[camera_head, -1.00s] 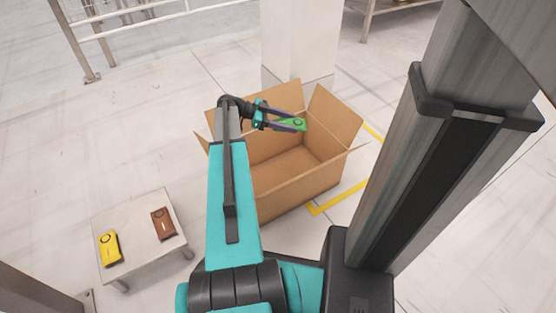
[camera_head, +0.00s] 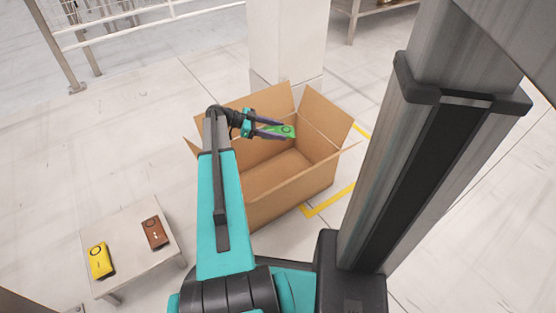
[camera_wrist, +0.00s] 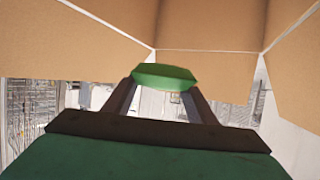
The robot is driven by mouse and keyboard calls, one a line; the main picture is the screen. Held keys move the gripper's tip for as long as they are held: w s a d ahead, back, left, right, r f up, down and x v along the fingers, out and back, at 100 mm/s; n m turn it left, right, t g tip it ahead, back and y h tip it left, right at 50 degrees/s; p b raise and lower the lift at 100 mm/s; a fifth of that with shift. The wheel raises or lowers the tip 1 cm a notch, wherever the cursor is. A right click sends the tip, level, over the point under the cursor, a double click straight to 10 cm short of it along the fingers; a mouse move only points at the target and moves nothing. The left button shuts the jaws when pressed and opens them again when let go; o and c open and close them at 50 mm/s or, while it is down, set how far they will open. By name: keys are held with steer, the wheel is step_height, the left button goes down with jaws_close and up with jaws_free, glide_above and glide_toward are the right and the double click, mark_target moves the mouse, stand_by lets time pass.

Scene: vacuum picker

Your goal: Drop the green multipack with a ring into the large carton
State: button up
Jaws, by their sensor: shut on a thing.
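The green multipack (camera_head: 282,131) with a dark ring mark is held between the fingertips of my gripper (camera_head: 272,127) in the head view. My gripper is shut on it. The multipack also shows in the wrist view (camera_wrist: 163,77), at the tips of the fingers. The large carton (camera_head: 290,189) stands open on the floor, its flaps spread outward. In the head view my gripper and the multipack appear over the carton's opening. Brown cardboard (camera_wrist: 200,22) fills the upper part of the wrist view. The exact height above the carton's floor is hard to tell.
A low pale table (camera_head: 131,241) at the lower left bears a yellow pack (camera_head: 101,260) and a brown pack (camera_head: 154,233). A white pillar (camera_head: 287,40) stands behind the carton. Yellow floor tape (camera_head: 325,204) runs beside it. A railing (camera_head: 130,20) stands at the back left.

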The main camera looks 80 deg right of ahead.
steer(key=shift+f+b, duration=0.4)
steer(key=shift+f, duration=1.7)
steer(key=o, duration=1.2)
steer(key=shift+w, duration=0.1)
steer(key=p+v, duration=0.4)
steer(key=v, duration=0.9)
steer(key=shift+w+a+r, duration=0.1)
steer(key=shift+w, duration=0.25)
